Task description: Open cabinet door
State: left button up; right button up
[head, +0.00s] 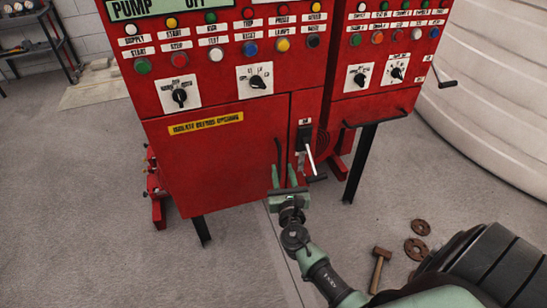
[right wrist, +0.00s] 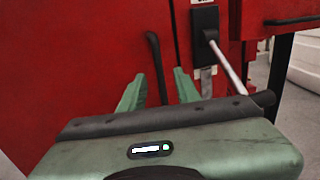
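The red cabinet door (head: 222,154) is the lower front panel of the left red pump cabinet, below the knobs, with a yellow label. It looks closed. Its black bar handle (head: 278,150) stands upright near the door's right edge, and it also shows in the right wrist view (right wrist: 158,66). My right gripper (head: 284,177) is open at the lower end of the handle. My left gripper is not in view.
A switch lever (head: 309,157) with a pale rod juts out just right of the handle. A second red cabinet (head: 385,60) stands to the right. A hammer (head: 379,268) and rusty discs (head: 417,248) lie on the floor. The floor before the door is clear.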

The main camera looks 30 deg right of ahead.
aim_at(280, 161)
jog(key=x, duration=0.5)
jog(key=shift+w+d+f, duration=0.1)
jog(key=shift+w+d, duration=0.05)
jog(key=shift+w, duration=0.2)
grip_shut()
dwell(1.1)
